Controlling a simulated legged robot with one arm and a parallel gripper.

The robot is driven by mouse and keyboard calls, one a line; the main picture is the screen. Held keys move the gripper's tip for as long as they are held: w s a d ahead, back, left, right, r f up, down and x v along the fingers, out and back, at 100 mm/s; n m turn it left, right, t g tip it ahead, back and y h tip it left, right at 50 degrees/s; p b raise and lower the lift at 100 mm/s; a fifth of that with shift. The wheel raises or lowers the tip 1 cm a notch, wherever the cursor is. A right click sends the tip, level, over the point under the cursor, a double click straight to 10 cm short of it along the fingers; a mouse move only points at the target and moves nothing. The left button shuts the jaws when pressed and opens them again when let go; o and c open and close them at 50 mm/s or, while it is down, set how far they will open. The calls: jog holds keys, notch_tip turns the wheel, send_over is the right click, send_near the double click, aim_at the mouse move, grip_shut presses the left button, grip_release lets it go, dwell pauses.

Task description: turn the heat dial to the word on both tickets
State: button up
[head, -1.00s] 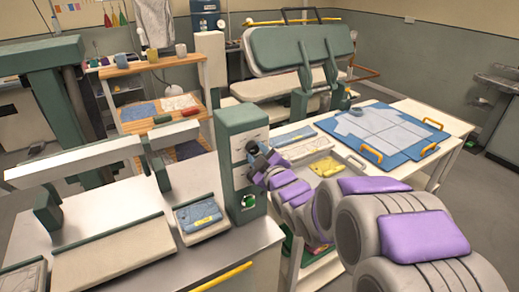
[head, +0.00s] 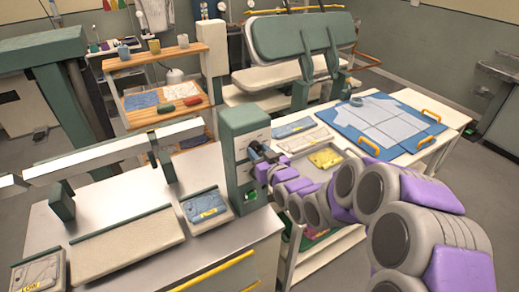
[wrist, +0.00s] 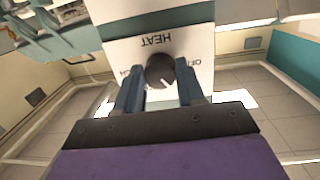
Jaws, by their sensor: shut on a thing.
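The heat dial (wrist: 160,71) is a dark round knob with a white pointer mark, on a white panel marked HEAT, upside down in the wrist view. The mark points toward the lower part of that picture. My gripper (wrist: 160,82) is shut on the dial, one blue finger on each side. OFF shows at its right; a word at its left is mostly hidden by a finger. In the head view my gripper (head: 262,158) is at the green control post (head: 240,128). One yellow ticket (head: 38,282) at lower left reads LOW. Another yellow ticket (head: 209,212) lies on blue cloth, too small to read surely.
A long pressing board (head: 125,246) and a white beam (head: 105,157) lie left of the post. A yellow rail (head: 215,271) runs along the counter front. A blue board (head: 345,122) with yellow handles and a tray (head: 345,172) with yellow cloth are beyond my arm.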

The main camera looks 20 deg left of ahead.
jog(key=shift+w+r+m, duration=0.1)
jog(key=shift+r+m, duration=0.15)
jog(key=shift+m, duration=0.15)
jog(key=o, duration=1)
jog(key=shift+a+f, duration=0.15)
jog(key=shift+f, duration=0.05)
jog(key=shift+o, duration=0.2)
jog(key=b+v, duration=1.3)
jog(key=v, duration=0.4)
jog(key=shift+b, duration=0.3)
